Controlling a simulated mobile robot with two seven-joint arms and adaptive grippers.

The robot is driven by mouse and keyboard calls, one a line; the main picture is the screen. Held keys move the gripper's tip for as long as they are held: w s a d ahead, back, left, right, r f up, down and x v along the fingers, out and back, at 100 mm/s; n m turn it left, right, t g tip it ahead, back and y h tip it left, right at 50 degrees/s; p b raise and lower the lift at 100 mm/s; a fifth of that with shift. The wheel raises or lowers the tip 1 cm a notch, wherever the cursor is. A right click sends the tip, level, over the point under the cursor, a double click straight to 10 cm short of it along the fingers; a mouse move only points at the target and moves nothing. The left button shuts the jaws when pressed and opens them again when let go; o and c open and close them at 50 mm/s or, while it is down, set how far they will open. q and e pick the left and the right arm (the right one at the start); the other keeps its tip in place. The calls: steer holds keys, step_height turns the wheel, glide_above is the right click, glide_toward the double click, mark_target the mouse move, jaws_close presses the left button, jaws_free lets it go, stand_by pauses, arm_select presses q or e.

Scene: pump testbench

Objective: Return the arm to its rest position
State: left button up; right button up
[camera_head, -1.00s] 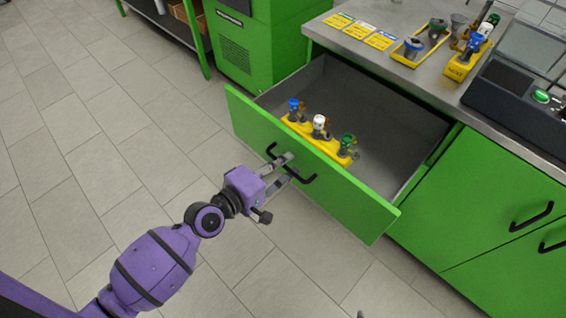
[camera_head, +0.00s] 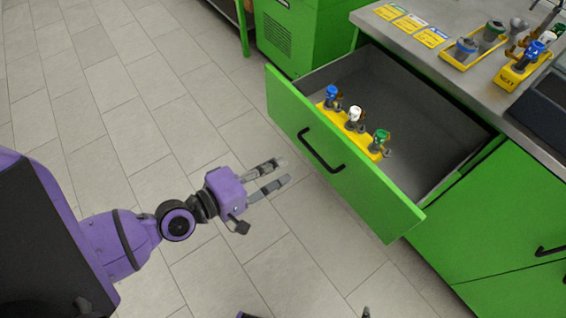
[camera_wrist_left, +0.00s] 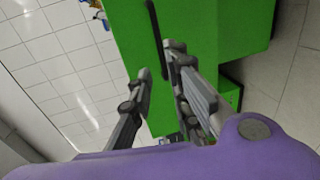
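My left gripper (camera_head: 281,172) is open and empty, in front of the open green drawer (camera_head: 375,200) and apart from its black handle (camera_head: 321,150). In the left wrist view, the two fingers (camera_wrist_left: 160,62) stand apart with nothing between them, and the handle (camera_wrist_left: 157,40) and green drawer front (camera_wrist_left: 215,30) lie beyond. My purple left arm (camera_head: 115,240) comes in from the left. Of my right arm, no gripper can be made out.
The drawer holds a yellow rack (camera_head: 372,150) with blue, white and green topped parts. Above it, the grey counter (camera_head: 445,75) carries yellow label cards (camera_head: 409,25), a yellow tray (camera_head: 458,62) and another yellow holder (camera_head: 515,78). Tiled floor (camera_head: 140,110) lies clear left of the drawer.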

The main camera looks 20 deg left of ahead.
stand_by(0.6)
arm_select(q)
steer(key=s+a+f+m+g+y+p, duration=0.2)
steer(key=s+a+f+m+y+p, duration=0.1)
steer(key=s, duration=0.7)
steer(key=s+a+f+m+g+y+p, duration=0.2)
steer(key=s+f+m+y+p, duration=0.3)
steer(key=s+f+m, duration=0.3)
steer(key=s+a, duration=0.1)
steer(key=s, duration=0.2)
steer(key=shift+a+y, duration=0.15)
steer(key=shift+y, duration=0.25)
arm_select(e)
step_height(320, 180, up, 8)
steer(key=w+a, duration=0.1)
steer(key=w, duration=0.1)
steer(key=shift+w+r+t, duration=0.15)
steer(key=shift+w+t, duration=0.25)
arm_select(q)
steer(key=shift+r, duration=0.1)
arm_select(e)
steer(key=shift+w+a+r, duration=0.2)
steer(key=shift+w, duration=0.3)
steer(key=shift+s, duration=0.15)
